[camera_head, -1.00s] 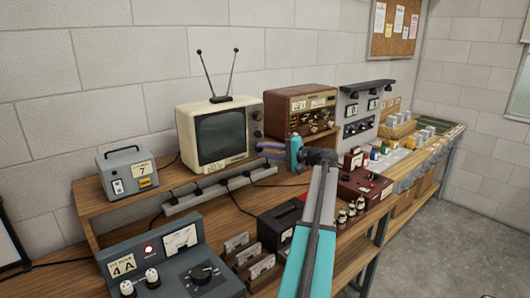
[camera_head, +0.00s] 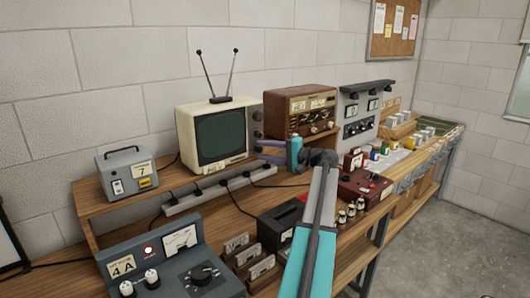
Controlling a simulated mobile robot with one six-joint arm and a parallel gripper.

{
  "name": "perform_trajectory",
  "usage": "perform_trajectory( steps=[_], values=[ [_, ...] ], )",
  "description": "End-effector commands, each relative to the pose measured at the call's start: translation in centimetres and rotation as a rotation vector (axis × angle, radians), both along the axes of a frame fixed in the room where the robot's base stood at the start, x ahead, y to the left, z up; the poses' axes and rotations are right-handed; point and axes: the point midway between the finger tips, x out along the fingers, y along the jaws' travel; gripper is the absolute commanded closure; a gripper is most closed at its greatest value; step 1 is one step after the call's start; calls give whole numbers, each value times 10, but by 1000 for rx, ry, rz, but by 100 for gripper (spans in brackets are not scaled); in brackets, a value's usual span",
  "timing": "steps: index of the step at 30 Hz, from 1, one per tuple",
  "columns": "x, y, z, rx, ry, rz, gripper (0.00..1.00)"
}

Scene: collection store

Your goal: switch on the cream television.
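The cream television (camera_head: 184,131) stands on the wooden shelf at the back of the bench, with a two-rod antenna on top. Its screen (camera_head: 220,134) is dark green and looks unlit. Dark knobs (camera_head: 257,125) run down the right side of its front. My gripper (camera_head: 262,151) is at the end of my turquoise and grey arm, its fingers pointing left near the lower right corner of the television. The two fingers look apart with nothing seen between them. Whether a finger touches the television or a knob, I cannot tell.
A brown radio (camera_head: 300,108) stands right of the television, close behind my gripper. A grey box labelled 7 (camera_head: 127,173) stands at left. Meters and a dark red box (camera_head: 365,187) crowd the bench.

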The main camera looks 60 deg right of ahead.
Motion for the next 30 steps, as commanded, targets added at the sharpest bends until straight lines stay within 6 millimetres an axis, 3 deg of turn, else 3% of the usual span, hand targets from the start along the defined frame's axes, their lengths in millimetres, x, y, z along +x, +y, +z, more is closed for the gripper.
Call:
perform_trajectory(
  steps=[8,24,30],
  values=[
    [-25,-2,0,-1,-1,-2,61],
    [-110,-7,5,-1,0,-3,61],
    [-130,-8,7,0,0,-2,61]
  ],
)
